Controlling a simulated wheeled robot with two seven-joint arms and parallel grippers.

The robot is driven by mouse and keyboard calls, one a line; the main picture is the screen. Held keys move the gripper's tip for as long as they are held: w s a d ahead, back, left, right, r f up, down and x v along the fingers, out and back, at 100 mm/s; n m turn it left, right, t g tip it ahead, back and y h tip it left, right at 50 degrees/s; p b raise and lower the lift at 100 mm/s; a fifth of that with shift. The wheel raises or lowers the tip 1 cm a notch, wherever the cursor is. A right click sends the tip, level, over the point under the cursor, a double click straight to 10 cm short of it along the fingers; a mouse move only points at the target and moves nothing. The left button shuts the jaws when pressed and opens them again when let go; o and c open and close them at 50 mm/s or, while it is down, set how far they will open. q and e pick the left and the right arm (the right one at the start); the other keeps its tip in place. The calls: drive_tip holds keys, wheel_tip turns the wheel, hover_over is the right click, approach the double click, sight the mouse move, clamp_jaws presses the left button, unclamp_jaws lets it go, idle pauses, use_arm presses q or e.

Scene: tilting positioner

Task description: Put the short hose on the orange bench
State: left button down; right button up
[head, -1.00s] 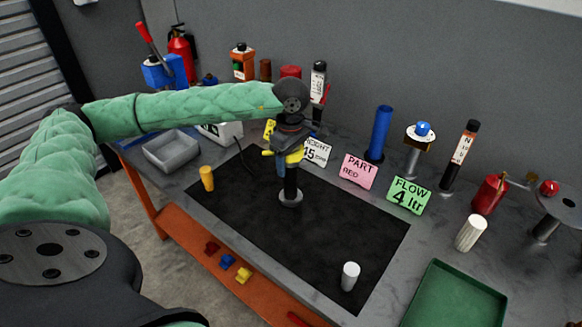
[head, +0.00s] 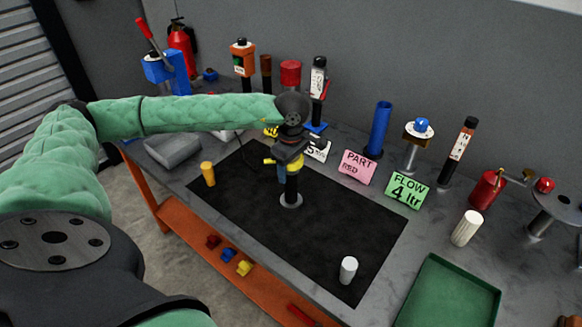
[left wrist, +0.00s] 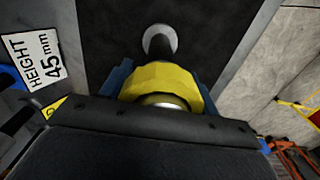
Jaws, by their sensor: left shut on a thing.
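My left gripper (head: 288,168) is over the black mat (head: 345,225), pointing down. It is shut on a yellow collar; in the left wrist view the yellow collar (left wrist: 160,80) sits between the blue fingers, with a metal centre. Below the collar a black post (left wrist: 157,42) runs to a grey round foot, which shows over the mat in the head view (head: 291,200). I cannot tell whether the foot touches the mat. The orange bench frame (head: 140,190) carries the grey worktop and a low orange shelf (head: 200,248). I cannot surely pick out the short hose. My right gripper is not in view.
A green tray (head: 450,295) is at front right. Signs, a blue cylinder (head: 380,130) and several fixtures line the back. Small coloured blocks lie on the low shelf.

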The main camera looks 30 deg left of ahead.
use_arm(q)
drive_tip(key=shift+f, duration=0.1)
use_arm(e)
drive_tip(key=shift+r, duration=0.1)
use_arm(q)
drive_tip(key=shift+c, duration=1.9)
unclamp_jaws()
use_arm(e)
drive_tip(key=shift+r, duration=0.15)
use_arm(q)
drive_tip(key=shift+r, duration=0.45)
drive_tip(key=shift+r+b, duration=0.55)
drive_tip(key=shift+r, duration=0.1)
wheel_tip(320, 180, up, 9)
drive_tip(key=b, duration=0.3)
drive_tip(key=shift+r+b, duration=0.2)
drive_tip(key=shift+b, duration=0.2)
drive_tip(key=shift+r, duration=0.35)
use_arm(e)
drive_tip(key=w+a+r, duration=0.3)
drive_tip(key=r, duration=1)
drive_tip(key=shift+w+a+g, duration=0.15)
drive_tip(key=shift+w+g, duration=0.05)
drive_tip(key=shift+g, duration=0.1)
